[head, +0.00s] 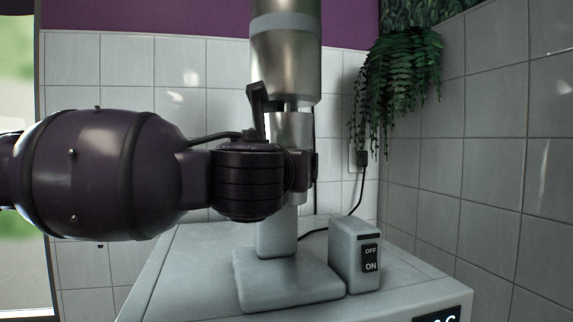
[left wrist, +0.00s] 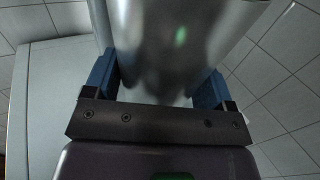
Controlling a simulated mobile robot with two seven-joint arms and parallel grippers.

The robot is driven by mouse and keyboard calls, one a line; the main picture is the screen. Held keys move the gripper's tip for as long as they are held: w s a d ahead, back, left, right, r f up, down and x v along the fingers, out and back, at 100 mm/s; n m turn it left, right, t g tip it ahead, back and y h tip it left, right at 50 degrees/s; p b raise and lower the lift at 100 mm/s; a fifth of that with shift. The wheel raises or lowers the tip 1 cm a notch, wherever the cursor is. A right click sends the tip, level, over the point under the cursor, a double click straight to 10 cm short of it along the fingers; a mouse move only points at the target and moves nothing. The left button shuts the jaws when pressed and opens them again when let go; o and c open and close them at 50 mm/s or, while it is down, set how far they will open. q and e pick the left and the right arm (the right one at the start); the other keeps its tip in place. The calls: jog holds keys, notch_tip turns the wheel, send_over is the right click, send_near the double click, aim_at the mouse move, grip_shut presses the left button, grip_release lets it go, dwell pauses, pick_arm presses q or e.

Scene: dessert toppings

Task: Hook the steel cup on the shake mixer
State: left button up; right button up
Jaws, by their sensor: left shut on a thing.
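The shake mixer stands on a pale counter, with a cylindrical metal head (head: 286,65) at the top, a grey base (head: 285,280) and a switch box (head: 354,255) marked OFF and ON. The steel cup (head: 288,126) is upright just under the mixer head, mostly hidden behind my left gripper (head: 303,172). In the left wrist view the cup's shiny wall (left wrist: 165,50) fills the space between the two blue fingers of my left gripper (left wrist: 158,80), which is shut on it. I cannot tell whether the cup's rim is hooked on the mixer. My right gripper is not in view.
The pale counter (head: 190,270) is bare to the left of the mixer base. A tiled wall stands close behind and to the right. A hanging fern (head: 405,75) is at the upper right. A black cord (head: 362,190) runs from a wall socket down toward the mixer.

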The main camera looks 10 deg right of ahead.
pick_arm(q)
jog(key=o, duration=1.1)
jog(key=shift+f, duration=0.1)
jog(key=shift+s+d+b, duration=0.2)
jog(key=shift+s+b, duration=0.65)
jog(key=shift+s, duration=4.65)
